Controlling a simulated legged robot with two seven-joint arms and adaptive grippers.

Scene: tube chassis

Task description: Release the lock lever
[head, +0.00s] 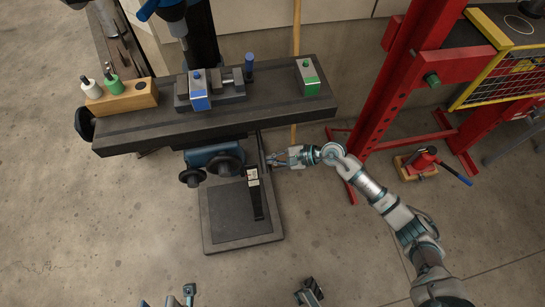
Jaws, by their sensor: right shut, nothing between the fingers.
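A drill press has a dark worktable (150,128), with a blue housing and dark round knobs (228,166) under its front edge. A thin dark upright bar (261,146), perhaps the lock lever, shows just right of this housing; it is too small to tell for sure. My right gripper (272,159) reaches in from the right below the table edge, with its fingertips close beside the bar. It is shut and empty. I cannot tell whether it touches the bar. My left gripper does not show clearly.
The dark base plate (228,212) lies below. A red press frame (405,75) stands right. Floor in front is mostly clear.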

